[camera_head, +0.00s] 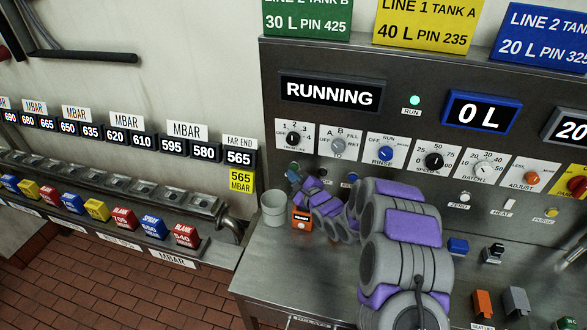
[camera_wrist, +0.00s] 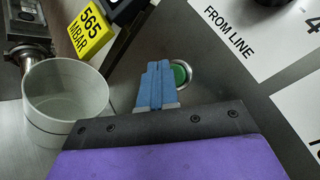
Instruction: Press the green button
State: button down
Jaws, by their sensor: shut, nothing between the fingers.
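The green button (camera_wrist: 182,74) is round with a pale metal ring, set in the grey panel. It shows in the wrist view just right of my fingertips, its left edge partly hidden behind them. My gripper (camera_wrist: 159,66) has blue fingers closed together with nothing between them. The fingertips point at the panel beside the button; I cannot tell whether they touch it. In the head view my gripper (camera_head: 293,175) is at the panel's lower left, below the selector dials, and the button is too small there to make out clearly.
A grey cup (camera_head: 274,209) stands on the metal bench left of my gripper. An orange box (camera_head: 302,219) sits beside it. A row of coloured blocks (camera_head: 97,210) lies at left. The panel carries dials, a RUNNING display (camera_head: 329,93) and a lit green RUN lamp (camera_head: 415,100).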

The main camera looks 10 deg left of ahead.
jog(key=s, duration=0.5)
jog(key=shift+a, duration=0.2)
dwell(1.3)
jog(key=s+d+r+n+g+h, duration=0.3)
jog(key=s+d+r+n+h, duration=0.15)
jog(key=s+d, duration=0.5)
jog(key=s+d+r+n+g+h, duration=0.4)
jog(key=s+d+n+h, duration=0.15)
jog(key=d, duration=0.65)
jog(key=s+d+r+n+g, duration=0.1)
jog(key=s+d+n+g, duration=0.1)
jog(key=s, duration=0.9)
jog(key=s+d+r+n+g, duration=0.2)
jog(key=s+n+g, duration=0.1)
jog(key=s, duration=0.9)
jog(key=s+d+r+n+g+h, duration=0.1)
jog(key=s+d+n+g, duration=0.1)
jog(key=s, duration=0.9)
jog(key=shift+s+d+r+n+g, duration=0.25)
jog(key=shift+d+r+n+g, duration=0.15)
jog(key=shift+d+n, duration=0.15)
